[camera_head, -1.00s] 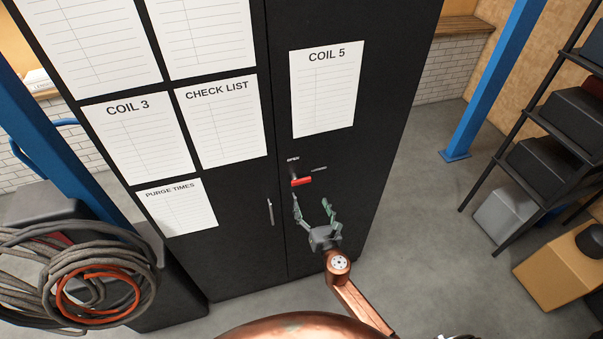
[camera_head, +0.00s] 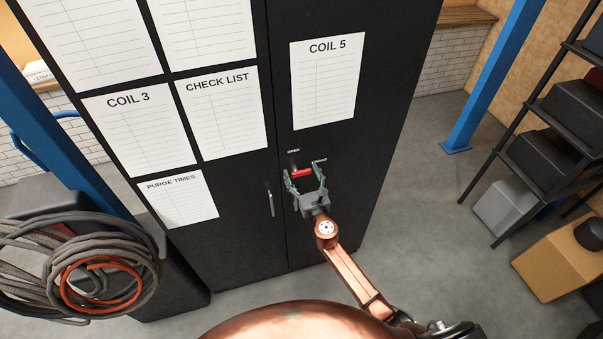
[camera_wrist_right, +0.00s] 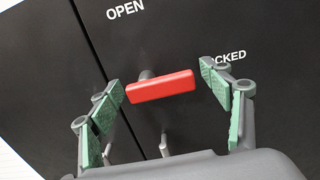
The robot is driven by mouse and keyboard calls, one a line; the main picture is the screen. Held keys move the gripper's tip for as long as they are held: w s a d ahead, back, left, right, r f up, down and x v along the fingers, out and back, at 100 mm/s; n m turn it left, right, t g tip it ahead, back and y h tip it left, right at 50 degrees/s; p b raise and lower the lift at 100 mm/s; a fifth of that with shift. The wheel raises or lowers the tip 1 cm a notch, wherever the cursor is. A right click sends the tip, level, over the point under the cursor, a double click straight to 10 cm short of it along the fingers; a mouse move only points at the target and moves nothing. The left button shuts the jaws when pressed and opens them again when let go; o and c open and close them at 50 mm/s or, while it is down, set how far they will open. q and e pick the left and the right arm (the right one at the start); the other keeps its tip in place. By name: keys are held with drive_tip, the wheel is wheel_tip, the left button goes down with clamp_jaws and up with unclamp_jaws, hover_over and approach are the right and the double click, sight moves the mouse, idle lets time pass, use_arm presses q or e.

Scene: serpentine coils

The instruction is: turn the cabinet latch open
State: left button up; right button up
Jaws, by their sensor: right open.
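The red cabinet latch (camera_head: 301,173) sits on the right door of the black cabinet (camera_head: 240,250). In the right wrist view the latch (camera_wrist_right: 161,86) is a red bar lying nearly level on a short grey stem. The word OPEN shows above it to the left and a partly covered LOCKED label to the right. My right gripper (camera_head: 305,180) is open, its green-padded fingers on either side of the latch. In the right wrist view the fingers (camera_wrist_right: 170,92) stand apart from the bar's ends, with a gap on both sides. My left gripper is not in view.
Paper sheets, such as COIL 5 (camera_head: 327,85), are on the doors. Coiled hoses (camera_head: 80,265) hang at left. A black shelf rack (camera_head: 530,130) stands at right, with clear floor between.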

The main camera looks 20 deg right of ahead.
drive_tip(key=shift+c, duration=0.7)
drive_tip(key=c, duration=1.6)
